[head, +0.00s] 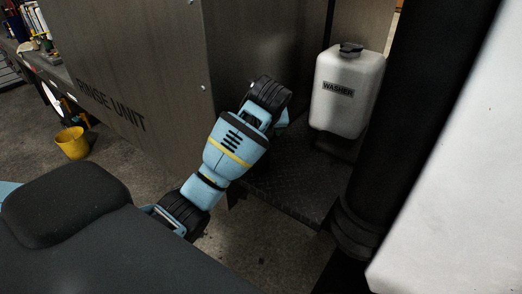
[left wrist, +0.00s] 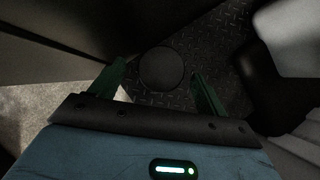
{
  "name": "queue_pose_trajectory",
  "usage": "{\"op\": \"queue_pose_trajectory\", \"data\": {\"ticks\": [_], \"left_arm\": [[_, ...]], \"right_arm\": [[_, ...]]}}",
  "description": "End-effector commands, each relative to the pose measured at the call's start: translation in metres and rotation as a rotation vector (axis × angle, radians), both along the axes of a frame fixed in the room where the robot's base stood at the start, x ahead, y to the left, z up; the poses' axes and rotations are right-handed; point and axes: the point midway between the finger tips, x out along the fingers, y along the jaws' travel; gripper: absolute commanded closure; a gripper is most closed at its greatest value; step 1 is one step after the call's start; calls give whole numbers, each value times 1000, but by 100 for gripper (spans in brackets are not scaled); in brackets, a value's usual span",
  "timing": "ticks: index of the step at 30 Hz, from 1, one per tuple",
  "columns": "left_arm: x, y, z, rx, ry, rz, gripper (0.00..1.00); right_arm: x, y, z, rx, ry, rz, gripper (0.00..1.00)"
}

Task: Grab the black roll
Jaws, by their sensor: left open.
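The black roll (left wrist: 161,68) shows in the left wrist view as a dark round disc seen end-on, above or on the dark diamond-plate step. My left gripper (left wrist: 157,73) is open, with one green finger on each side of the roll in the picture. Gaps show between the fingers and the roll, and I cannot tell how far it is from the fingertips in depth. In the head view my light-blue left arm reaches over the step; its wrist hides the fingers and the roll. My right gripper is in neither view.
A white washer jug (head: 346,92) with a black cap stands at the back of the diamond-plate step (head: 302,190). The grey rinse unit cabinet (head: 150,60) borders the arm on the left. A thick black post (head: 410,110) stands right. A yellow bucket (head: 72,143) sits far left.

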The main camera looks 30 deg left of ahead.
Motion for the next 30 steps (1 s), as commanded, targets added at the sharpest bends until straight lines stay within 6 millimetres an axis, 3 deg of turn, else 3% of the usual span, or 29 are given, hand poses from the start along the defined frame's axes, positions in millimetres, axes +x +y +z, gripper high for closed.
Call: {"op": "queue_pose_trajectory", "data": {"ticks": [9, 19, 30], "left_arm": [[17, 14, -35, -2, 3, 1, 24], [20, 17, -41, -1, 2, 1, 24], [20, 17, -41, -1, 2, 1, 72]], "right_arm": [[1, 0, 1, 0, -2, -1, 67], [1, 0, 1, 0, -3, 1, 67], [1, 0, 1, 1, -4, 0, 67]]}}
